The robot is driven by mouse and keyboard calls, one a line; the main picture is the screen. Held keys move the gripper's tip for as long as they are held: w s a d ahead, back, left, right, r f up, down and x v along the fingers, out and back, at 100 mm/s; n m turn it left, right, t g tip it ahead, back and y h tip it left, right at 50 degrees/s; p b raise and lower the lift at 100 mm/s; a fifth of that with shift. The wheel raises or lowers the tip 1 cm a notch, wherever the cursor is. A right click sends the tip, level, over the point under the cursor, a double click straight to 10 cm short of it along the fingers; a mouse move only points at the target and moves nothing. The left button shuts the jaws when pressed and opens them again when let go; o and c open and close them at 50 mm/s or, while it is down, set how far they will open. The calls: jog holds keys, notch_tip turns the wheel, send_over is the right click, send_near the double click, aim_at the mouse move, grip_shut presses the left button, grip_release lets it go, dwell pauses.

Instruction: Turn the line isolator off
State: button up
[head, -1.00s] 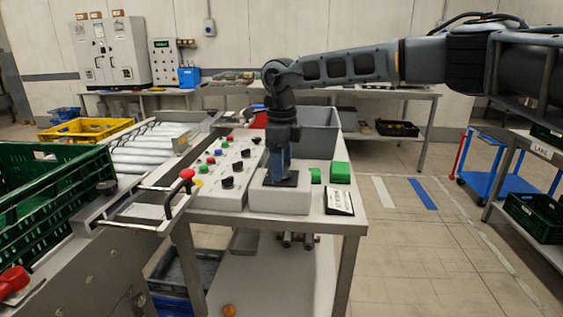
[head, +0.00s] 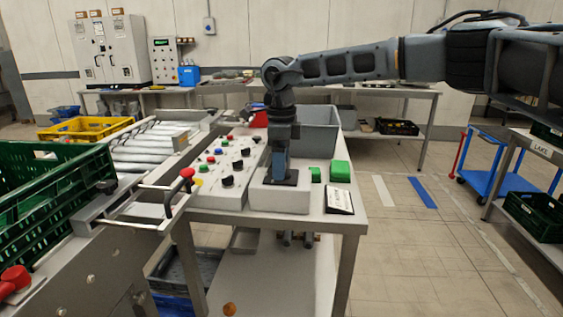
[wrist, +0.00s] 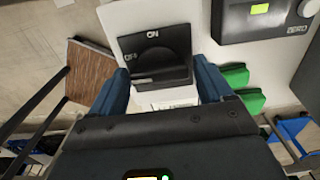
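The line isolator is a black plate with a rotary handle (wrist: 160,76), with ON lettered above it and OFF at its left in the wrist view. It sits on a light grey box (head: 280,200) at the bench's front. My gripper (head: 279,180) points straight down at it in the head view. In the wrist view my gripper (wrist: 160,72) has its two blue fingers wide apart, one on each side of the handle. I cannot tell whether they touch it. In the head view the gripper hides most of the isolator.
A sloped panel of buttons and knobs (head: 222,175) stands left of the isolator. A grey bin (head: 318,132) stands behind. A roller conveyor (head: 150,145) and green crate (head: 50,205) are at the left.

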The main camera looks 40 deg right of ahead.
jog(key=shift+o, duration=1.3)
jog(key=shift+r+b, duration=0.3)
jog(key=shift+r, duration=3.55)
jog(key=shift+s, duration=0.1)
